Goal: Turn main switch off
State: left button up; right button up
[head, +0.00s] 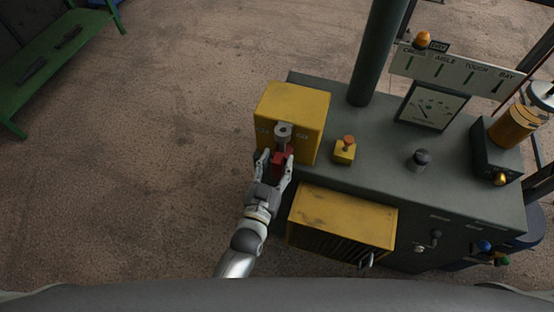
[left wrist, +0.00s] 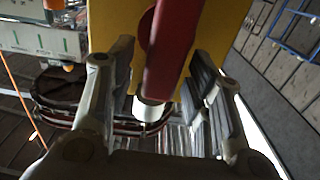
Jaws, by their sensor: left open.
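The main switch is a yellow box (head: 292,104) at the left end of the grey machine. A grey round hub (head: 284,131) and a red handle (head: 278,162) are on its front, with small unreadable marks either side of the hub. My left gripper (head: 275,158) is open, with its fingers on both sides of the red handle. In the left wrist view, the red handle (left wrist: 172,42) runs between the open fingers (left wrist: 160,85) and ends in a pale tip. I cannot tell whether a finger touches it. My right gripper is not in view.
The grey machine top (head: 385,150) bears a yellow button box (head: 344,152), a black knob (head: 419,158) and a dial gauge (head: 432,106). A dark post (head: 377,50) rises behind. A yellow vented box (head: 342,222) juts out right of my left arm.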

pick_arm(q)
jog(key=shift+w+d, duration=0.1)
jog(key=shift+w, duration=0.15)
jog(key=c, duration=0.9)
grip_shut()
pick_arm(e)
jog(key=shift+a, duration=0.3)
